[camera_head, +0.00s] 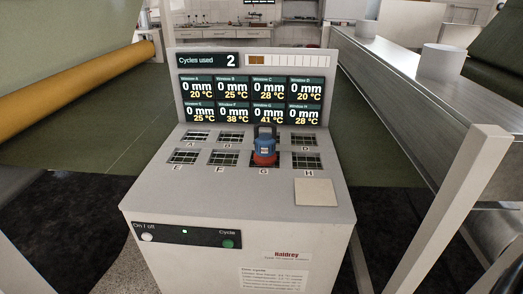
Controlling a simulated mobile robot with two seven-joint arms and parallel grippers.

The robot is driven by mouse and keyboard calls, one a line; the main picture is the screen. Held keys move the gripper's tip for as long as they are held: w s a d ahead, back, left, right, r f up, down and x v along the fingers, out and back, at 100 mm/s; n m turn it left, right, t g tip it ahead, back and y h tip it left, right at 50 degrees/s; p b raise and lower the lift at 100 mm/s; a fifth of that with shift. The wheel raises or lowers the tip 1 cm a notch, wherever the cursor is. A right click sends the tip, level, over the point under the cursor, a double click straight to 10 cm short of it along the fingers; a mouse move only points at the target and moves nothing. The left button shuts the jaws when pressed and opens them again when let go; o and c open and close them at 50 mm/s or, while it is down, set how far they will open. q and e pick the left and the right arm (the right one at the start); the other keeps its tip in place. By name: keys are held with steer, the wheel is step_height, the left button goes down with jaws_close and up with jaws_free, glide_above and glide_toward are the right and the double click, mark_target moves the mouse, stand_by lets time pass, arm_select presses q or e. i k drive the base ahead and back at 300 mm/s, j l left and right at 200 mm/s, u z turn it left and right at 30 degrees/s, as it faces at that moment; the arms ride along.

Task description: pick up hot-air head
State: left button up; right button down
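The hot-air head is most likely the blue and red device (265,148) with a grey handle on top. It stands upright at window G on the sloped top of the grey machine (160,195), covering most of that window and the spot of window C behind it. Neither of my grippers shows in the head view, and nothing is seen touching the device.
A display panel (182,65) rises behind the windows. An On/off knob (147,237) and green Cycle button (228,244) are on the front. A metal rail bench (390,70) runs along the right.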

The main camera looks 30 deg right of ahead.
mark_target(265, 155)
steer(key=i+j+z, duration=0.15)
steer(key=i, duration=0.4)
steer(key=i+j+z, duration=0.15)
steer(key=i+j, duration=0.2)
steer(key=i, duration=0.15)
